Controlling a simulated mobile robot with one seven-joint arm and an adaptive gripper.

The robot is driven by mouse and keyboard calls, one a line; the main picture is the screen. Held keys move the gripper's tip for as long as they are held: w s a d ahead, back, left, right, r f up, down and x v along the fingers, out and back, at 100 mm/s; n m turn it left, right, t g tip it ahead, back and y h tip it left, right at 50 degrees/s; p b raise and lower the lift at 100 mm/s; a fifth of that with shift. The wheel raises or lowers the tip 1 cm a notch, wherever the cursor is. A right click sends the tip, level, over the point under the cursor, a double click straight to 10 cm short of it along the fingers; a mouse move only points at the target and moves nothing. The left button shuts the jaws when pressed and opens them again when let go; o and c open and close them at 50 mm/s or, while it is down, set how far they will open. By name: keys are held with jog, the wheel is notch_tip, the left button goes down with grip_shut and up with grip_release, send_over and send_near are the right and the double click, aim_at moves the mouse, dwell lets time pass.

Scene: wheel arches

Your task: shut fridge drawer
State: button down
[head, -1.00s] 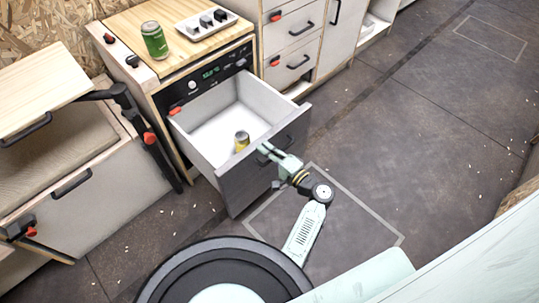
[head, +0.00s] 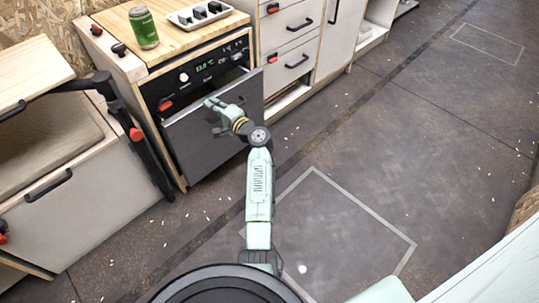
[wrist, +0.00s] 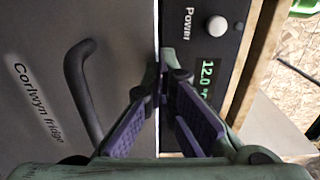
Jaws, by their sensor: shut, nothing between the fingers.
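The fridge drawer's dark grey front (head: 205,137) is close to the cabinet under the control panel (head: 200,73). In the wrist view, a thin bright gap shows between the drawer front (wrist: 60,35), marked "Corlwyn fridge", and the panel (wrist: 205,35). My gripper (head: 209,103) is at the drawer's upper edge in the head view. In the wrist view its purple-padded fingers (wrist: 163,68) are shut and empty, with their tips over the gap. I cannot tell if they touch the front. The black curved handle (wrist: 82,95) is left of the fingers. The drawer's inside is mostly hidden.
A green can (head: 144,28) and a white tray with dark items (head: 198,14) are on the wooden top above the fridge. A black upright support (head: 140,140) and a grey cabinet (head: 85,200) stand to the left. Floor to the right is clear.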

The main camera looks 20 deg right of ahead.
jog(key=shift+b+x, duration=0.8)
jog(key=shift+x, duration=1.2)
jog(key=shift+s, duration=0.1)
